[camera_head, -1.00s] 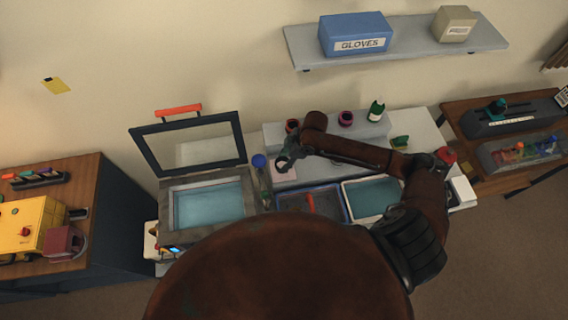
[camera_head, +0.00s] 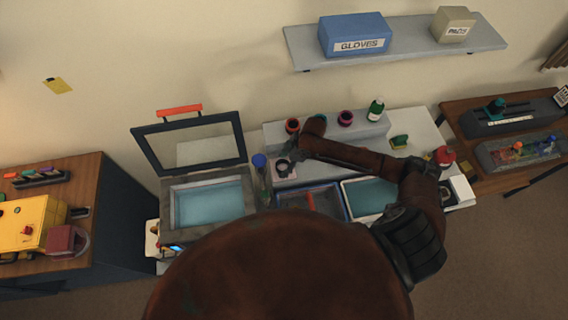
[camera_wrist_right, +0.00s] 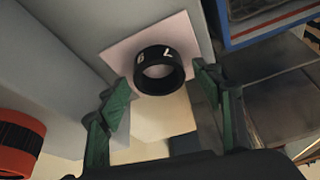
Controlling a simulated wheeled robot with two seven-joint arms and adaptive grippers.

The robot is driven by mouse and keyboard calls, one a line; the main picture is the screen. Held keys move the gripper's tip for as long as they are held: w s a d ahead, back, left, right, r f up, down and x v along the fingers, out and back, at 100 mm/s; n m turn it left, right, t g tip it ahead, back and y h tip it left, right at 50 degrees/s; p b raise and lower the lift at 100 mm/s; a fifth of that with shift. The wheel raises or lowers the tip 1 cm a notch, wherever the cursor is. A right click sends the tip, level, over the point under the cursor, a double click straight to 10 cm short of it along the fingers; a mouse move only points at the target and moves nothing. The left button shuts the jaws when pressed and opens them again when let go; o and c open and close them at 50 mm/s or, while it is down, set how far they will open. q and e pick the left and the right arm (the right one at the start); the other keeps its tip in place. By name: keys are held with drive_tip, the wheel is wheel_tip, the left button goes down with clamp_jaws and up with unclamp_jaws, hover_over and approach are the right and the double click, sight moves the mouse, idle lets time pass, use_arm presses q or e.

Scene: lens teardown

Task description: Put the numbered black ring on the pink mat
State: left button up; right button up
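The black ring (camera_wrist_right: 160,80) with white numbers on its side appears to rest on the pink mat (camera_wrist_right: 125,50) in the right wrist view. In the head view the ring (camera_head: 282,166) shows as a small dark circle on the pale mat (camera_head: 275,178). My right gripper (camera_wrist_right: 163,82) is open, its green fingertips on either side of the ring with gaps between. In the head view the right gripper (camera_head: 293,155) is small and partly hidden by its own arm. My left gripper is not in view.
A red-and-black ring (camera_wrist_right: 20,140) stands left in the wrist view.

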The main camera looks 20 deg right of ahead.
drive_tip(key=b+v, duration=0.1)
drive_tip(key=v, duration=1.1)
drive_tip(key=shift+r, duration=0.15)
